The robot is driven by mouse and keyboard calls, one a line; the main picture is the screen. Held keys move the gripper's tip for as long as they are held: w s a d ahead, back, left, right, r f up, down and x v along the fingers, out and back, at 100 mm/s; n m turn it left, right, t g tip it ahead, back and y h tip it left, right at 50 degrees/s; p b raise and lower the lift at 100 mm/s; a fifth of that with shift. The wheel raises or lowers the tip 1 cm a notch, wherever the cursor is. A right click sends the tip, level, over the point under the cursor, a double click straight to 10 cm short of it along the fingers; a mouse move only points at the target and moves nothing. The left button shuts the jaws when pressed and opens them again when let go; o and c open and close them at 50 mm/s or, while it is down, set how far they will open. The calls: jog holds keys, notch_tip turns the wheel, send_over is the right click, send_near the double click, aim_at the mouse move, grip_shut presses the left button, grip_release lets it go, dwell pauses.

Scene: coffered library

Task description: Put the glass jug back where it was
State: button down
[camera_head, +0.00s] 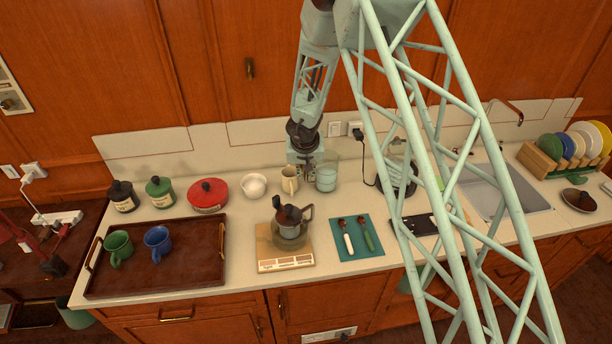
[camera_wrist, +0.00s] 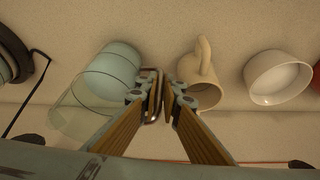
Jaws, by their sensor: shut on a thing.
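The glass jug (camera_head: 326,177) is clear with a pale blue lower part. It is upright at the back of the counter; I cannot tell whether its base touches. My gripper (camera_head: 306,174) is pointing down just left of it. In the wrist view the jug (camera_wrist: 112,75) lies left of my gripper (camera_wrist: 160,105), and its handle (camera_wrist: 153,112) is between the fingers, which are shut on it. The fingers partly hide the handle.
A cream mug (camera_head: 289,181) stands close to the left of my gripper, with a white bowl (camera_head: 254,186) beyond it. A dark kettle (camera_head: 402,180) is to the right, partly behind my arm.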

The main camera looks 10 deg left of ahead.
jog(key=shift+f, duration=0.1)
jog(key=c, duration=3.1)
grip_release()
jog(key=p+v, duration=0.6)
jog(key=v, duration=0.6)
jog(key=shift+w, duration=0.1)
